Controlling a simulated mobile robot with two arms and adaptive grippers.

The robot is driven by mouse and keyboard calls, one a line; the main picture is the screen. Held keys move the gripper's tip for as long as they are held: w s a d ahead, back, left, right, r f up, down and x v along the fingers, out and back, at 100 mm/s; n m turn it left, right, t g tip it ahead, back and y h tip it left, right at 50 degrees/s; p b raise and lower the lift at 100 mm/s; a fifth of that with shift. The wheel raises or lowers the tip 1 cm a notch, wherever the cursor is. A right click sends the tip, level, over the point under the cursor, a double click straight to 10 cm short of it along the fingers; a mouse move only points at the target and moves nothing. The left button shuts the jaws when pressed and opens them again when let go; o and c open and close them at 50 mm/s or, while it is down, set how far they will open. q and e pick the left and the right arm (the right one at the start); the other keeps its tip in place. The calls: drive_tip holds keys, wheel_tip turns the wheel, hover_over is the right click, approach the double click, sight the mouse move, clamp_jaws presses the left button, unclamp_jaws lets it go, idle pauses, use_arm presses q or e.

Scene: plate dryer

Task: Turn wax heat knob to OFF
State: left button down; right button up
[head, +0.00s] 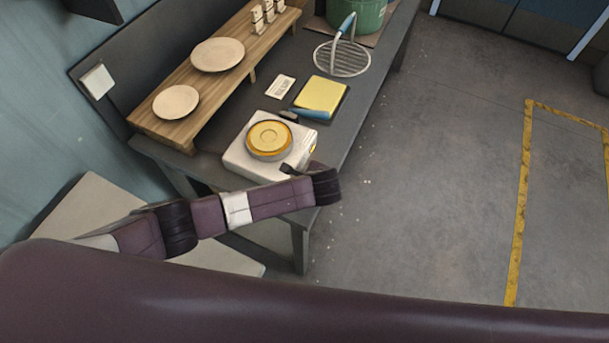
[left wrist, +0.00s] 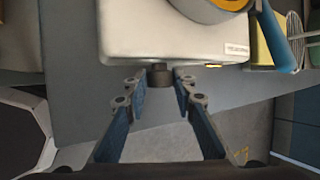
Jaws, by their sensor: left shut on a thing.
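The wax heater (head: 240,163) is a white box near the front corner of the dark bench, with a round pot of yellow wax (head: 269,138) on top. Its front edge shows in the left wrist view (left wrist: 155,45). The dark wax heat knob (left wrist: 160,75) sticks out of the front face there. My left gripper (left wrist: 161,84) is shut on the knob, with a blue finger on each side of it. In the head view the arm hides the knob. I cannot read the knob's setting. My right gripper is not in view.
A small amber spot (head: 313,148) shows on the heater's front. Two plates (head: 217,54) rest on a wooden shelf (head: 190,90). A wire rack (head: 342,62) and green bucket (head: 362,12) stand farther back.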

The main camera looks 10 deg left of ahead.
use_arm(q)
drive_tip(key=c, duration=1.6)
unclamp_jaws()
drive_tip(key=v, duration=1.2)
